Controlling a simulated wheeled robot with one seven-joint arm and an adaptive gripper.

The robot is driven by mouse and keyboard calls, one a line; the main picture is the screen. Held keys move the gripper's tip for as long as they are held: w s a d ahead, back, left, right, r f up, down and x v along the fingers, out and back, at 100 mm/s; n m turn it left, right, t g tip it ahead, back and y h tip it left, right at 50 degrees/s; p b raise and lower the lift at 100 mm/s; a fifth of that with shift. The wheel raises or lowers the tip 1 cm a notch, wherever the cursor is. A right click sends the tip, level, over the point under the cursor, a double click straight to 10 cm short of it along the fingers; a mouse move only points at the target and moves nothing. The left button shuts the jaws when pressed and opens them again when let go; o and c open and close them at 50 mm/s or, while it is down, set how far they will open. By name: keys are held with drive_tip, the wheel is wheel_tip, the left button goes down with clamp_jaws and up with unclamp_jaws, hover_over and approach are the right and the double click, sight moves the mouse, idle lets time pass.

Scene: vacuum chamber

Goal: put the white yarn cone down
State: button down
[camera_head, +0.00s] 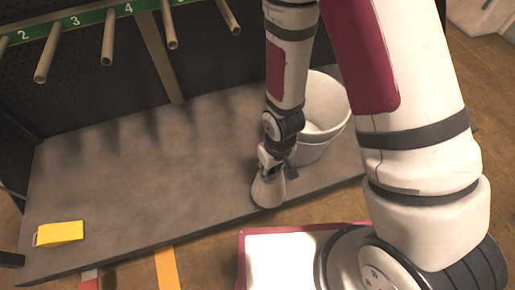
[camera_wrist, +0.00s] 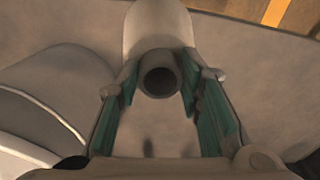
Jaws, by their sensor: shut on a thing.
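The white yarn cone (camera_head: 268,189) is at the front right part of the grey bench top (camera_head: 150,165), with its wide end downward. Its base looks to be at the bench surface, but I cannot tell for sure whether it touches. My gripper (camera_head: 270,160) is above the cone and shut on its narrow top. In the wrist view the cone (camera_wrist: 158,30) shows with its dark hollow tip between the two green-padded fingers of my gripper (camera_wrist: 160,85).
A white bucket (camera_head: 325,105) stands just behind and right of the cone. A yellow block (camera_head: 60,233) lies at the bench's front left. Numbered pegs (camera_head: 108,38) stick out above the back.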

drive_tip(key=w+a+f+b, duration=0.4)
drive_tip(key=w+a, duration=0.4)
drive_tip(key=a, duration=0.5)
drive_tip(key=shift+w+a+f, duration=0.25)
drive_tip(key=shift+w+f, duration=0.1)
drive_tip(key=shift+f, duration=0.15)
drive_tip(key=c, duration=1.1)
unclamp_jaws()
wheel_tip(320, 180, up, 12)
drive_tip(key=p, duration=0.3)
drive_tip(key=shift+s+d+p, duration=0.2)
drive_tip(key=shift+d+p, duration=0.1)
